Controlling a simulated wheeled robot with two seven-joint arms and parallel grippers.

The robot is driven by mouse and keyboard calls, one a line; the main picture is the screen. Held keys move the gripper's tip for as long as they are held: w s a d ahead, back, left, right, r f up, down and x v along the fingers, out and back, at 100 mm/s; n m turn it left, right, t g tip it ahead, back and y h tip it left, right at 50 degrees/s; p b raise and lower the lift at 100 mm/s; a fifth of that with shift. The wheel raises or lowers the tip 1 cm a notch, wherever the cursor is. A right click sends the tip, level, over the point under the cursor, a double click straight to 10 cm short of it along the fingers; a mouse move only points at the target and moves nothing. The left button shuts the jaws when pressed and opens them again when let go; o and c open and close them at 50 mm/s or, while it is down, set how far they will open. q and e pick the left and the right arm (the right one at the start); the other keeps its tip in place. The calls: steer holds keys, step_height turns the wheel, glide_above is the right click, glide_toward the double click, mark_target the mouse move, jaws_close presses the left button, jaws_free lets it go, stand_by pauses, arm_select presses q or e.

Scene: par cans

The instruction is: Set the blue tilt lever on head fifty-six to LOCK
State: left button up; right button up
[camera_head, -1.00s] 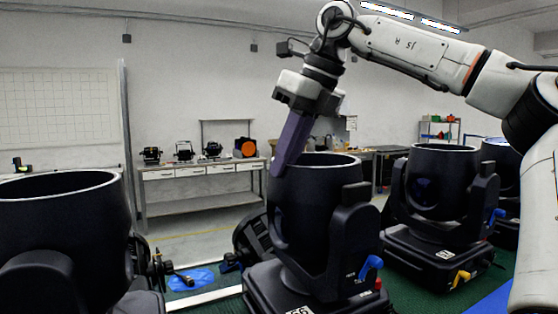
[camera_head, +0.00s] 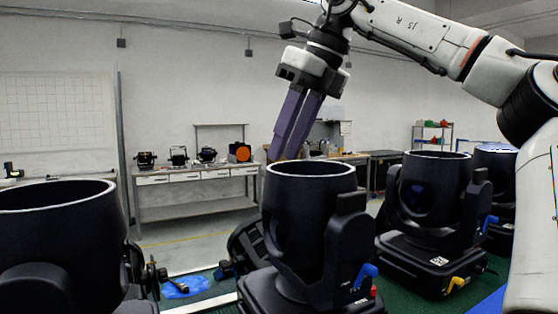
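A black par can head (camera_head: 310,220) stands in the middle with its open round top facing up. A number label showed low on its base earlier but is not readable now. Its blue lever (camera_head: 366,272) sticks out at the lower right of the yoke, above a small red knob (camera_head: 373,291). My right gripper (camera_head: 283,157) hangs above the back left rim of this head, its two long purple fingers pointing down, apart from the lever and holding nothing visible. The fingers appear close together, and any gap is unclear. My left gripper is not in view.
Another head (camera_head: 60,240) stands close at left. A right-hand head (camera_head: 435,190) has a white label, a yellow lever (camera_head: 456,284) and a blue lever (camera_head: 489,222). A further head (camera_head: 497,165) stands behind it. A workbench (camera_head: 195,178) is at the back.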

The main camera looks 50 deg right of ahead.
steer(key=v, duration=0.5)
steer(key=shift+p, duration=0.4)
